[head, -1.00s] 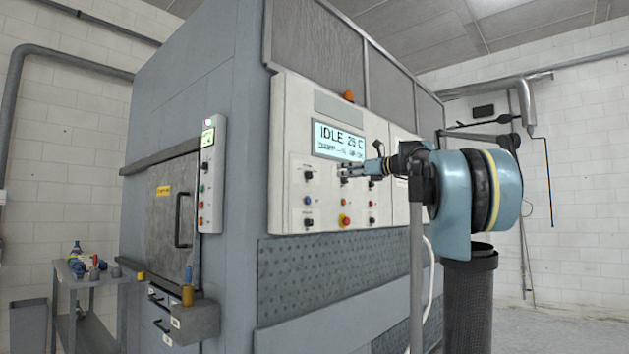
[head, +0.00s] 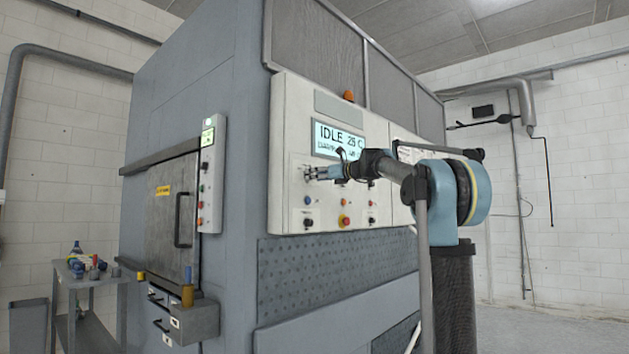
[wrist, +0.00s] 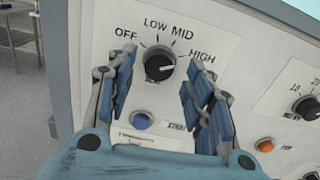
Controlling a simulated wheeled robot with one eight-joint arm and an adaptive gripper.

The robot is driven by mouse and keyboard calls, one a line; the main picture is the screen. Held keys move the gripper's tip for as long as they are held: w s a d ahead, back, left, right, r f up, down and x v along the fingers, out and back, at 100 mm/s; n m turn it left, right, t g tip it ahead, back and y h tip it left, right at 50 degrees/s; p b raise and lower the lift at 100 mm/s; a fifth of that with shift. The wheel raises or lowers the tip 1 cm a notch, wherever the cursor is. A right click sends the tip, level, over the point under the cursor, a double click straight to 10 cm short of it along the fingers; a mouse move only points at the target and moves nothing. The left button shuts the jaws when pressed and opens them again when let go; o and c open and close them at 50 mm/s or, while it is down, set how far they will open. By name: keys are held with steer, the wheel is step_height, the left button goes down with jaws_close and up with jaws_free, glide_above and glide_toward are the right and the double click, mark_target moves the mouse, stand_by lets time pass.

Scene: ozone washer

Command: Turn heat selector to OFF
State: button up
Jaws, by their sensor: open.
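The heat selector (wrist: 159,63) is a round black knob on the white control panel (wrist: 90,40). OFF, LOW, MID and HIGH are printed around it. Its white mark points to the right, towards the HIGH side. My gripper (wrist: 160,78) is open, with one finger to the left of the knob and the other to its right. Both fingers appear apart from the knob, though the depth gap is hard to judge. In the head view my gripper (head: 309,173) is at the upper left of the panel's controls and hides the knob.
A blue button (wrist: 142,120) sits below the knob, between the fingers. Another dial (wrist: 307,107) and an orange button (wrist: 265,145) lie to the right. The display (head: 338,140) reads IDLE 25 C. A side control box (head: 212,175) and a cart (head: 90,280) stand left.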

steer(key=shift+w+a, duration=0.4)
steer(key=shift+a, duration=0.2)
steer(key=shift+c, duration=0.4)
steer(key=c, duration=1)
steer(key=shift+n+h, duration=0.3)
steer(key=shift+n, duration=11.5)
